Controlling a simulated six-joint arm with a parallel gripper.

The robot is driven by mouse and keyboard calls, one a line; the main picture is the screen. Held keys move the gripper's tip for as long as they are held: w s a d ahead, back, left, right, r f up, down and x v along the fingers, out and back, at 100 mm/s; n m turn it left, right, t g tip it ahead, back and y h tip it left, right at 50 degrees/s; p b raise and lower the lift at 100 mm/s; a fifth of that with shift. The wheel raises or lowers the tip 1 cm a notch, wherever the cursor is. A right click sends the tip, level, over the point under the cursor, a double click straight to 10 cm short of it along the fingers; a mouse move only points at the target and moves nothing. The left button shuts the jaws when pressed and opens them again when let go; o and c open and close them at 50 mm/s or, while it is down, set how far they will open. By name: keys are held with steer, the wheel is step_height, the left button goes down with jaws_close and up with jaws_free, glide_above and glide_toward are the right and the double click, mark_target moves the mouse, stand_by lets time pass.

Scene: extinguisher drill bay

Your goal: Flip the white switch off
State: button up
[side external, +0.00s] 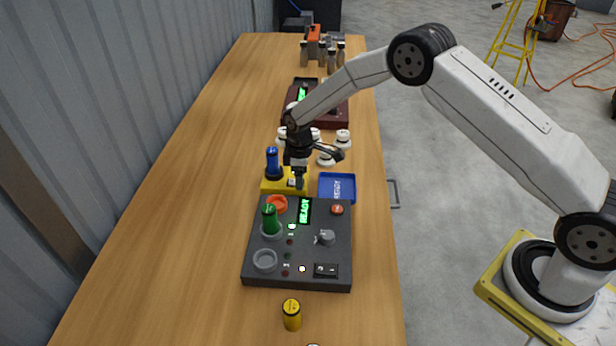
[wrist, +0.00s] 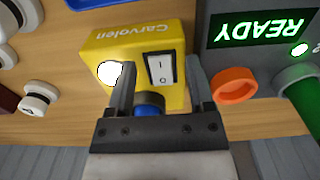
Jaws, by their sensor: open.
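The white switch (wrist: 160,69) is a rocker marked I and O on the yellow box (wrist: 110,42) labelled Carvolen. Which side is pressed in, I cannot tell. A round white light (wrist: 109,73) beside it looks lit. My gripper (wrist: 159,63) is open, with one finger on each side of the switch in the wrist view. Whether a finger touches the box is unclear. In the side view my gripper (side external: 297,183) points down over the yellow box (side external: 270,187) and hides much of its top, including the switch.
A blue knob (side external: 272,160) stands at the box's left side. The dark panel (side external: 258,248) in front carries a green handle (side external: 270,220), an orange ring (side external: 277,204) and a black switch (side external: 326,270). A blue tray (side external: 337,187) lies to the right; white knobs (side external: 326,159) stand behind.

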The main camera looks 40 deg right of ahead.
steer(key=shift+f, duration=0.1)
jaws_close()
